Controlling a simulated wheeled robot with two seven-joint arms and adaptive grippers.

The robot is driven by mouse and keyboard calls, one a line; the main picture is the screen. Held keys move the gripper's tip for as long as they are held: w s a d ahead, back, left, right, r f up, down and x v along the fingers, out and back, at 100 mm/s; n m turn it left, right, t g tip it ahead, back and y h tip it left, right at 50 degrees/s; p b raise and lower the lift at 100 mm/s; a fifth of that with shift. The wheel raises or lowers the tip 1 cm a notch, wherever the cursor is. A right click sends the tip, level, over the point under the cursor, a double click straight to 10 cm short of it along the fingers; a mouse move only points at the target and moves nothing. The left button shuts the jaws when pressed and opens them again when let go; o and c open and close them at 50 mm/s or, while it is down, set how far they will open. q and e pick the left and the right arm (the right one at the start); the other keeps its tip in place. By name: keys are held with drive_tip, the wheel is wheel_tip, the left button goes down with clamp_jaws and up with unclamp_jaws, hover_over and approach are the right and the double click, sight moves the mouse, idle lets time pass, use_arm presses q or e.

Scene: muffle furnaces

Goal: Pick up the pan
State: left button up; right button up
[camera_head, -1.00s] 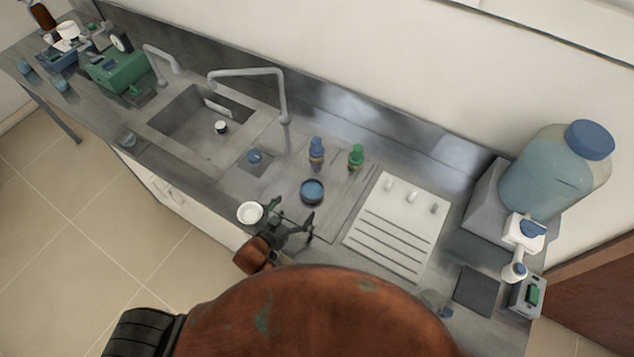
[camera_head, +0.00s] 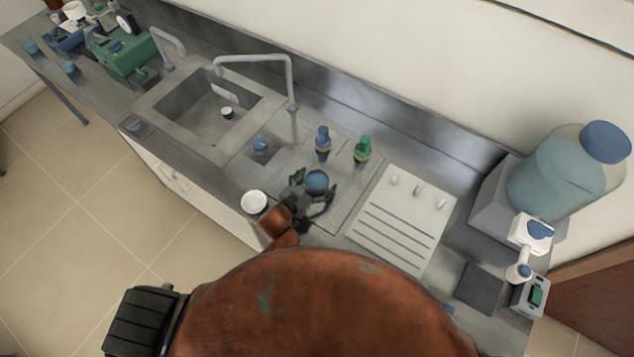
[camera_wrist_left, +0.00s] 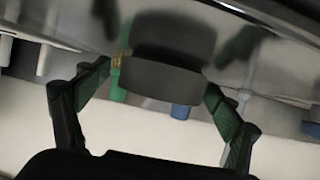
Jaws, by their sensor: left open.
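The pan (camera_head: 317,181), a small round dark dish with a blue inside, sits upright on the steel counter. In the left wrist view the pan (camera_wrist_left: 160,80) shows as a dark grey round wall between the two fingertips. My left gripper (camera_head: 313,196) is open at the near side of the pan, with one finger on each side of it. In the left wrist view the left gripper (camera_wrist_left: 158,88) has its fingers spread wide. I cannot tell whether either finger touches the pan. My right gripper is in neither current view.
A small white dish (camera_head: 254,202) stands left of my left gripper. Blue-capped (camera_head: 323,143) and green-capped (camera_head: 363,150) bottles stand behind the pan. A white slotted board (camera_head: 400,222) lies to the right. The sink (camera_head: 205,110) with its faucet is at the left.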

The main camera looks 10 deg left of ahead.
sight(317, 182)
use_arm(q)
drive_tip(key=c, duration=2.1)
drive_tip(key=shift+r, duration=0.15)
drive_tip(key=shift+r, duration=0.3)
wheel_tip(317, 182, up, 3)
drive_tip(key=shift+f, duration=0.2)
drive_tip(key=s+a+r, duration=0.6)
drive_tip(key=a, duration=0.1)
drive_tip(key=s+a+r, duration=0.3)
drive_tip(key=shift+s+a+r, duration=0.1)
drive_tip(key=shift+a+r, duration=0.2)
drive_tip(key=shift+a, duration=0.1)
